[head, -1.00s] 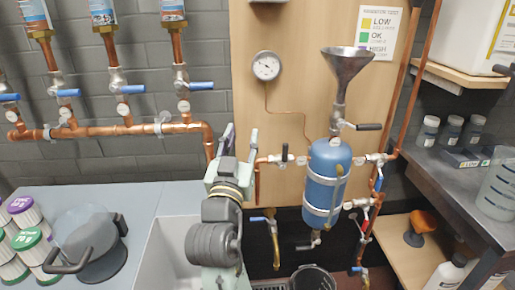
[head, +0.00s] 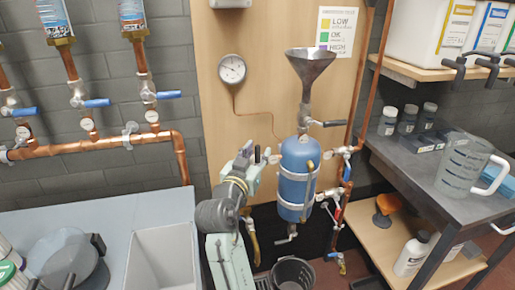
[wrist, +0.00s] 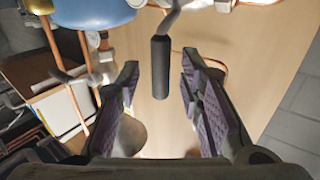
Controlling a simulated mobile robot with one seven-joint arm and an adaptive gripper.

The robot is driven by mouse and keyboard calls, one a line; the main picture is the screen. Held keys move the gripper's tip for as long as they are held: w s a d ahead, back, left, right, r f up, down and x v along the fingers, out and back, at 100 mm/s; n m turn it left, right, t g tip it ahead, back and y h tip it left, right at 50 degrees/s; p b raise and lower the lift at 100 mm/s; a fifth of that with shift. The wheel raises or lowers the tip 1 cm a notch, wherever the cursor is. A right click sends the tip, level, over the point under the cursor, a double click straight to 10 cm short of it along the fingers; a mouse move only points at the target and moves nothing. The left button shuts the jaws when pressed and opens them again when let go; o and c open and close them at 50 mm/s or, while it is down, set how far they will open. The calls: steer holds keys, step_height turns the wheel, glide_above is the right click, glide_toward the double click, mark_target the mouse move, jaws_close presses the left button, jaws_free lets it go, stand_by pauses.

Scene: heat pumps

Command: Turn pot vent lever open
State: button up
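The pot is a blue tank (head: 297,170) with a metal funnel (head: 310,66) above it, mounted against the wooden panel. My gripper (head: 250,160) is just left of the tank in the head view. A black-handled lever (wrist: 160,68) on a metal valve stem shows in the wrist view. My gripper is open, with one padded finger on each side of the handle; I see gaps on both sides. The tank also shows at the top left of the wrist view (wrist: 90,12). In the head view, my gripper partly hides the pipework left of the tank.
Another black lever (head: 328,124) sits under the funnel. A round gauge (head: 232,69) hangs on the panel. Copper pipes flank the tank. A dark bench (head: 420,165) with a clear jug (head: 463,165) stands at right.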

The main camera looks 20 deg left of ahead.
steer(key=shift+w, duration=0.5)
jaws_close()
stand_by(0.6)
